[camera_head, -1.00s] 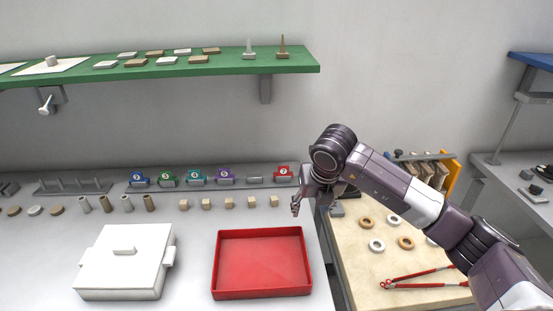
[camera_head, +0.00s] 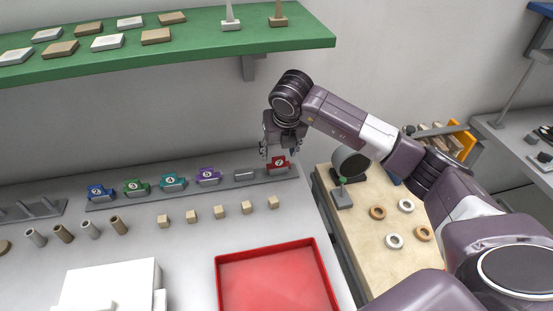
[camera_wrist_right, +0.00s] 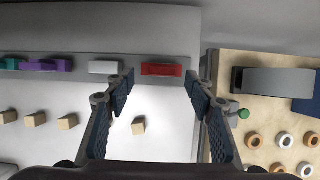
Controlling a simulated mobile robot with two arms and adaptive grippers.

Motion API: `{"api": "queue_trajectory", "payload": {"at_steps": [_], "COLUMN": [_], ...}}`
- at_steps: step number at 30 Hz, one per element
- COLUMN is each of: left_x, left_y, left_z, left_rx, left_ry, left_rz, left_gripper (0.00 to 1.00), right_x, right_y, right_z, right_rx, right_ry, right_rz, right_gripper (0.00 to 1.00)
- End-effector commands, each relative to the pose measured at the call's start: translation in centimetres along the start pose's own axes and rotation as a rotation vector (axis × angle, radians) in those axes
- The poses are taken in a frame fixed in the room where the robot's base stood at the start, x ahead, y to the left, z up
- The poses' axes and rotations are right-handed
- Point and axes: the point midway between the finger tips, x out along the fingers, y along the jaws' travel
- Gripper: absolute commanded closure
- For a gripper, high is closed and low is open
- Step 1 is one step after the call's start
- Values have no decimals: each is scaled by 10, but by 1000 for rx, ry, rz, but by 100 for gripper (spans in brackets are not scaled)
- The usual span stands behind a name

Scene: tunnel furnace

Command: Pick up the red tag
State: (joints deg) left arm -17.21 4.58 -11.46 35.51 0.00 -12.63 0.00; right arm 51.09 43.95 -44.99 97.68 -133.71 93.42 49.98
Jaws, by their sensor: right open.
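The red tag (camera_head: 278,163) stands at the right end of a grey rack strip at the back of the white table, with a light number mark on its face. It also shows from above in the right wrist view (camera_wrist_right: 162,70). My right gripper (camera_head: 281,150) is open and empty, pointing down just above the red tag. In the right wrist view its two fingers (camera_wrist_right: 160,90) stand apart, with the tag beyond them and between them. Contact with the tag cannot be seen. My left gripper is not in view.
Several wooden cubes (camera_head: 220,212) and a red tray (camera_head: 270,280) lie in front. A green shelf (camera_head: 150,50) hangs above.

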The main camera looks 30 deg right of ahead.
Motion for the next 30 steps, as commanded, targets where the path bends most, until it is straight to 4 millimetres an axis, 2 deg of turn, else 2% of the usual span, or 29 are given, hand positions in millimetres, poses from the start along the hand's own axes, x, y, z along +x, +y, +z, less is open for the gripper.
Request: {"api": "queue_trajectory", "payload": {"at_steps": [6, 10, 19, 30], "left_x": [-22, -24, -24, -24], "left_y": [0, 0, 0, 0], "left_z": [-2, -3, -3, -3], "left_rx": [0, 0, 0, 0], "left_ry": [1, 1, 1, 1], "left_rz": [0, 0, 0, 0], "left_gripper": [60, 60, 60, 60], "right_x": [28, 46, 53, 53], "right_y": [-3, -3, -3, -3], "right_z": [2, 2, 1, 1], "right_rx": [1, 1, 0, 0], "right_ry": [5, 2, -1, 0], "right_rz": [-2, 0, -1, -1], "right_gripper": [51, 51, 51, 88]}}
